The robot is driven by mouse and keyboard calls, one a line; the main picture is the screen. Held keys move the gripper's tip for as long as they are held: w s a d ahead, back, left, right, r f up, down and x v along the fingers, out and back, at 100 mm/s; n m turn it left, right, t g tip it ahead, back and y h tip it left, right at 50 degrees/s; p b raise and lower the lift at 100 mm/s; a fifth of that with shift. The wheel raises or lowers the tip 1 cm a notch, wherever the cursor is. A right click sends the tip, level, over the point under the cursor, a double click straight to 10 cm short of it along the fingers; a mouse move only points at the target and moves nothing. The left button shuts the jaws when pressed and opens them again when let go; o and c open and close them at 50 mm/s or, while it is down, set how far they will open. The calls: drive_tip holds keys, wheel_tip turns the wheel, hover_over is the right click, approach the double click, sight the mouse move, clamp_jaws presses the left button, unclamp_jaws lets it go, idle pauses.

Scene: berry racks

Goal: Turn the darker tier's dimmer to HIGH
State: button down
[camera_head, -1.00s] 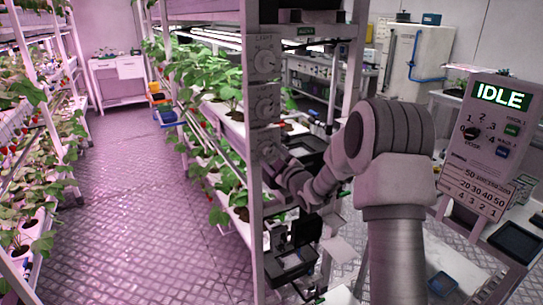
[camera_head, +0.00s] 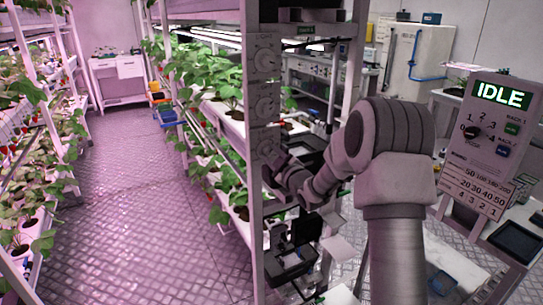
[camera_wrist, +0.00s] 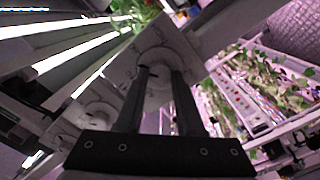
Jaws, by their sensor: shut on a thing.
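A column of dimmer panels is fixed to the post of the berry rack. The top dimmer (camera_head: 265,59) and the middle dimmer (camera_head: 265,105) show clearly in the head view. The lowest dimmer (camera_head: 264,141) is partly hidden behind my gripper (camera_head: 275,160). In the wrist view, my gripper (camera_wrist: 160,78) reaches to the round pale dimmer knob (camera_wrist: 157,60) and is shut on it, one finger at each side. A second dimmer knob (camera_wrist: 97,112) shows to the left there. The markings around the held knob are too small to read.
Planted tiers (camera_head: 215,90) stand left of the post, with a patterned floor aisle (camera_head: 120,190) beyond. A control panel with an IDLE display (camera_head: 503,95) stands at the right. Black trays (camera_head: 290,262) sit below my forearm.

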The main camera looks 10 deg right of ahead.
drive_tip(key=m+b, duration=0.2)
drive_tip(key=m, duration=0.1)
drive_tip(key=shift+m, duration=0.4)
drive_tip(key=m, duration=0.3)
drive_tip(key=shift+m+b, duration=0.3)
drive_tip(key=shift+b, duration=0.1)
drive_tip(key=m, duration=0.4)
drive_tip(key=shift+d+r+g+p, duration=0.1)
drive_tip(key=shift+g+p, duration=0.2)
drive_tip(key=shift+m+p, duration=0.55)
drive_tip(key=shift+m, duration=1.45)
drive_tip(key=c, duration=0.5)
unclamp_jaws()
